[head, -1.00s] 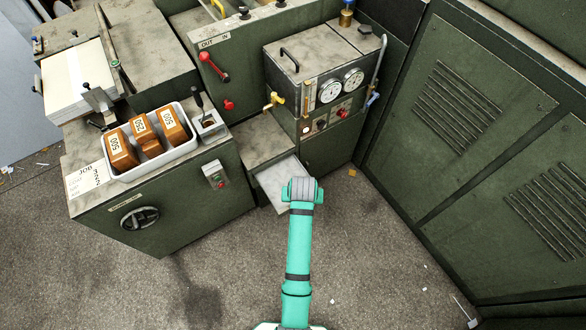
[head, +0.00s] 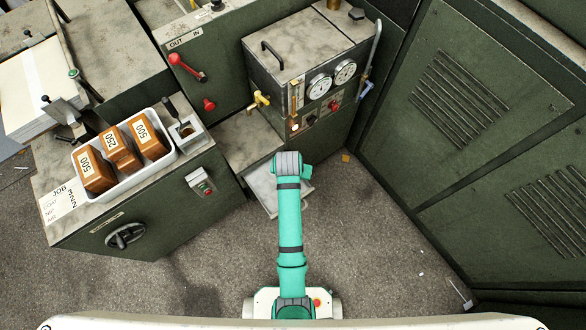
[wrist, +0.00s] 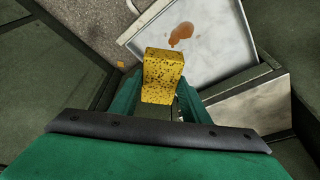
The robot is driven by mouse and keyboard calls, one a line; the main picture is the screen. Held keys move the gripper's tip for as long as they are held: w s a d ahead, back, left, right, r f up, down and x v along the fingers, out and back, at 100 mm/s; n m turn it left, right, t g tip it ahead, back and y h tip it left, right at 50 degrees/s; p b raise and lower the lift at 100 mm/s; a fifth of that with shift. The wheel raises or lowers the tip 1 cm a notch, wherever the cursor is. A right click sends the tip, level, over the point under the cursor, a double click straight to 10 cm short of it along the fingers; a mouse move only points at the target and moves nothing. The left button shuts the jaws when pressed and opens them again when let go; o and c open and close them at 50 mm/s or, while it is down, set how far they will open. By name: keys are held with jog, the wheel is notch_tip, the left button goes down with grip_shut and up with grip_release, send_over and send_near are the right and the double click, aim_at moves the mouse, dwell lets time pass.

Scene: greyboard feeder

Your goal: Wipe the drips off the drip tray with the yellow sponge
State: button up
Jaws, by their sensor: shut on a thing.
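In the wrist view my gripper (wrist: 160,100) is shut on the yellow sponge (wrist: 163,72), which has dark speckles and sits between the two green fingers. The pale drip tray (wrist: 216,28) lies beyond it, with an orange-brown drip (wrist: 181,35) on its surface near the sponge. The sponge appears apart from the drip; whether it touches the tray cannot be told. In the head view the drip tray (head: 262,188) shows below the brass tap, partly hidden by my green arm. My gripper and the sponge are hidden there behind the arm.
The gauge cabinet (head: 300,60) with a yellow-handled tap (head: 259,100) stands behind the tray. A white bin (head: 116,180) with several orange-brown blocks sits on the left cabinet. A large green vented cabinet (head: 460,140) bounds the right. Floor in front is open.

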jog(key=shift+s+f, duration=0.1)
jog(key=shift+f, duration=2.6)
jog(key=shift+f, duration=0.1)
jog(key=shift+s+a, duration=0.55)
jog(key=shift+a, duration=0.25)
jog(key=shift+s+a, duration=0.55)
jog(key=shift+a, duration=0.25)
jog(key=shift+s+a, duration=0.55)
jog(key=shift+a, duration=0.2)
jog(key=shift+s+a, duration=0.55)
jog(key=shift+a, duration=0.15)
jog(key=shift+f, duration=0.25)
